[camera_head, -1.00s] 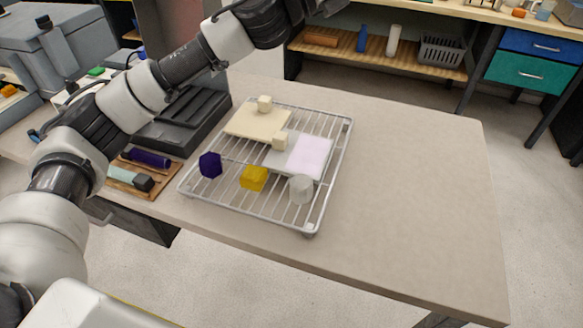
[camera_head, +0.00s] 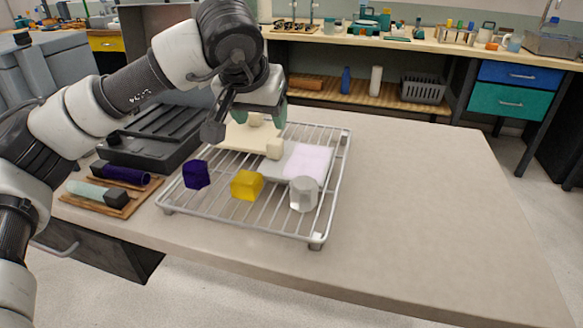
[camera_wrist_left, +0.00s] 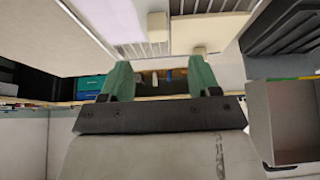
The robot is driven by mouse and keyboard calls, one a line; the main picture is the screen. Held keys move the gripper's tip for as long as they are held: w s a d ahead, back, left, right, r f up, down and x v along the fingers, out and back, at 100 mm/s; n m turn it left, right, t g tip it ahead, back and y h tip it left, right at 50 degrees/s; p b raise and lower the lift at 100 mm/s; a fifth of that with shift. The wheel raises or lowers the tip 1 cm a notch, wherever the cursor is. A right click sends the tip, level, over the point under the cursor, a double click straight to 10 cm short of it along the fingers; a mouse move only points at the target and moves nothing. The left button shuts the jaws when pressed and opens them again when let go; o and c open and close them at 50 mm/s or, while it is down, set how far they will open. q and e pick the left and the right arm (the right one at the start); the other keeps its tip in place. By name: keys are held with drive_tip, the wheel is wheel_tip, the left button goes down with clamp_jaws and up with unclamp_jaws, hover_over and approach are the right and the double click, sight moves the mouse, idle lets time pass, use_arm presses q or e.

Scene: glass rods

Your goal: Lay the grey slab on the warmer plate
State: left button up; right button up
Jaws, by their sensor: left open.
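My left gripper (camera_head: 252,112), with green fingers, is open and empty above the back of the cream slab. Its open fingers also show in the left wrist view (camera_wrist_left: 160,75).
A purple block (camera_head: 196,174), a yellow block (camera_head: 246,185) and a clear-grey cylinder (camera_head: 303,194) stand on the rack's front part. Wooden trays with a purple tube (camera_head: 125,174) and a pale green tube (camera_head: 92,191) lie at left. The table's right side (camera_head: 430,210) is clear.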

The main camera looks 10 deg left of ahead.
sight(275, 141)
use_arm(q)
drive_tip(key=x, duration=0.5)
drive_tip(key=shift+w+f, duration=0.15)
drive_tip(key=shift+f, duration=0.1)
drive_tip(key=x, duration=0.2)
drive_tip(key=b+x, duration=0.1)
drive_tip(key=x, duration=0.2)
drive_tip(key=shift+w+d+r, duration=0.1)
drive_tip(key=shift+w+d, duration=0.1)
use_arm(e)
drive_tip(key=v, duration=0.2)
drive_tip(key=w+v, duration=0.1)
drive_tip(key=v, duration=0.1)
drive_tip(key=shift+s+r, duration=0.1)
drive_tip(key=shift+r, duration=0.15)
use_arm(q)
drive_tip(key=shift+c, duration=0.4)
drive_tip(key=c, duration=0.9)
drive_tip(key=shift+r, duration=0.1)
clamp_jaws()
drive_tip(key=shift+r, duration=0.1)
